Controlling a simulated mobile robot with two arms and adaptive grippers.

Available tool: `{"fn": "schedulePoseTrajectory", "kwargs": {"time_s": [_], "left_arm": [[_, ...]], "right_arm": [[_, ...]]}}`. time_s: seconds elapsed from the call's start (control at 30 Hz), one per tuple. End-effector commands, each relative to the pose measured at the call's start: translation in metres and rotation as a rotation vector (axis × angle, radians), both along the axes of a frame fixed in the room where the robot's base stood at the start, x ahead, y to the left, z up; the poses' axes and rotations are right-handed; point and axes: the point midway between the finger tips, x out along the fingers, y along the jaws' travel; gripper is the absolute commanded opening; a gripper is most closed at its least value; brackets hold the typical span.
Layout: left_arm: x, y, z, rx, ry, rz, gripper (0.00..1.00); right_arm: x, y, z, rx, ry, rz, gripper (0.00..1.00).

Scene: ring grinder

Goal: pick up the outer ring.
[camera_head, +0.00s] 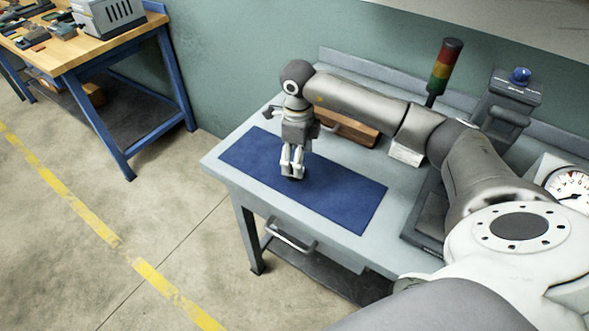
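My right gripper (293,174) points straight down over the blue mat (340,200) on the grey bench. Its fingers are close together with a narrow gap. A small dark patch shows at the fingertips, against the mat. I cannot tell whether it is the outer ring, part of the fingertips or a shadow. No ring can be made out clearly elsewhere on the mat. My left gripper is not in view.
Behind my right arm are a wooden block (352,131), a signal tower (445,68) and a grey device with a blue knob (520,76). A dial gauge (570,187) stands at the right. The rest of the mat is clear. A wooden workbench (80,45) stands at the far left.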

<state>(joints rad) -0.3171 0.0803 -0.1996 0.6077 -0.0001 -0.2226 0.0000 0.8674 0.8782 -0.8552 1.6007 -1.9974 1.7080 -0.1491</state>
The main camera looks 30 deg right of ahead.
Motion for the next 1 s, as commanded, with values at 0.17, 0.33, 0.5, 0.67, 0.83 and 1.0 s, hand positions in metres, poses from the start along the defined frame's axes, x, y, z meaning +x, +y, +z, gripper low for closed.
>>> {"fn": "schedulePoseTrajectory", "kwargs": {"time_s": [0.17, 0.33, 0.5, 0.67, 0.83, 1.0], "left_arm": [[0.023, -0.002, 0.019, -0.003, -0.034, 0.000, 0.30], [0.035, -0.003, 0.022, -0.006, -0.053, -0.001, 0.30], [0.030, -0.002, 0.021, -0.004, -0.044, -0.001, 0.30], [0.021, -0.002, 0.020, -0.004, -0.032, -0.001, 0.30], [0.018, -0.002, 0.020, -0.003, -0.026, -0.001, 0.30], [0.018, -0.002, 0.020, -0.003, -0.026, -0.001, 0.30]], "right_arm": [[0.005, 0.005, -0.025, 0.001, 0.006, 0.001, 0.71], [0.006, 0.004, -0.042, 0.000, 0.001, 0.002, 0.71], [0.006, 0.004, -0.045, 0.001, 0.001, 0.002, 0.71], [0.006, 0.004, -0.044, 0.001, 0.001, 0.002, 0.58], [0.006, 0.004, -0.044, 0.001, 0.001, 0.002, 0.37], [0.006, 0.004, -0.044, 0.001, -0.001, 0.002, 0.18]]}}
